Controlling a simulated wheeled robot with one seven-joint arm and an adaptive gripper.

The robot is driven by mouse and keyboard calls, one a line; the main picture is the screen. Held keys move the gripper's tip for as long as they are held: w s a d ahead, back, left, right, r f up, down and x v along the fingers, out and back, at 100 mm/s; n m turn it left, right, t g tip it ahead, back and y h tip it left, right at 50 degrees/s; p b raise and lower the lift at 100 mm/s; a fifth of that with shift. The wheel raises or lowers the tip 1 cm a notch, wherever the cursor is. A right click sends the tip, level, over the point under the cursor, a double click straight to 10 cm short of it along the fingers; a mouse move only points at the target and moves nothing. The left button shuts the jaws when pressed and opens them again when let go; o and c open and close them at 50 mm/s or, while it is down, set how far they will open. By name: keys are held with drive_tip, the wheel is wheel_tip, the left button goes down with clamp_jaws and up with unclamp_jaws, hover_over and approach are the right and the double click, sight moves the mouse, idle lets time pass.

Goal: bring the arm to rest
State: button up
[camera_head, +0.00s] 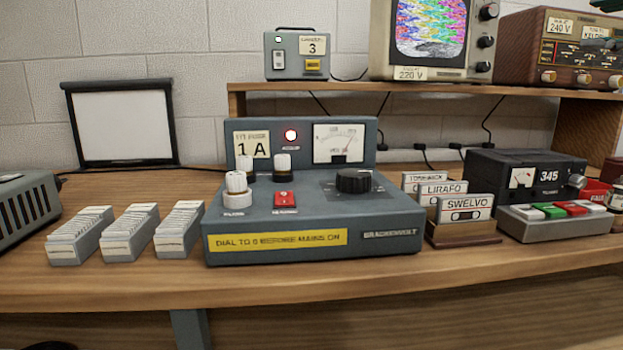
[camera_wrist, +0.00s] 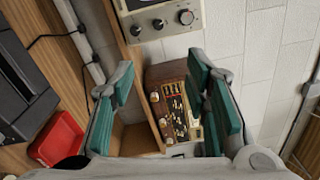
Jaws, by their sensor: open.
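My gripper (camera_wrist: 163,82) is open in the wrist view, with its teal-padded fingers apart and nothing between them. Beyond the fingers, the brown radio (camera_wrist: 172,100) on the shelf shows in the gap, further off and apart from them. In the head view the brown radio (camera_head: 560,52) stands at the top right, cut by the picture edge. A dark teal shape overlaps its upper right corner; it may be part of my gripper. The rest of my arm is out of view there.
A grey-blue power unit (camera_head: 390,228) stands mid-bench. Card trays (camera_head: 128,240) are left, labelled tapes (camera_head: 465,222) and a keyed box (camera_head: 555,226) right. A raised shelf (camera_head: 400,97) holds a television (camera_head: 430,35). A red tray (camera_wrist: 55,138) shows in the wrist view. The front bench strip is clear.

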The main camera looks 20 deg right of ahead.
drive_tip(key=w+a+f+n+g+y, duration=0.25)
drive_tip(key=a+f, duration=0.25)
drive_tip(key=a, duration=0.4)
drive_tip(key=w+a+f+n+g+y, duration=0.1)
drive_tip(key=w+a+f+n+y, duration=0.15)
drive_tip(key=a+f, duration=0.45)
drive_tip(key=w+a+f+n+g+y, duration=0.2)
drive_tip(key=a+f+n+y, duration=0.15)
drive_tip(key=a, duration=0.75)
drive_tip(key=s+a+f+n+g+y, duration=0.2)
drive_tip(key=s+a+f+n+g, duration=0.15)
drive_tip(key=a+f, duration=0.4)
drive_tip(key=s+a+f+n+g+h, duration=0.1)
drive_tip(key=s+a+f+n+g, duration=0.4)
drive_tip(key=s+a+f, duration=0.4)
drive_tip(key=s+f+n+g+h, duration=0.4)
drive_tip(key=s+f+n+h, duration=0.15)
drive_tip(key=s+f, duration=0.5)
wheel_tip(320, 180, up, 36)
drive_tip(key=n+t+p, duration=0.1)
drive_tip(key=t+p, duration=0.3)
drive_tip(key=p, duration=2.9)
drive_tip(key=shift+s+d+f, duration=0.15)
drive_tip(key=shift+s+d, duration=0.05)
drive_tip(key=shift+s, duration=0.2)
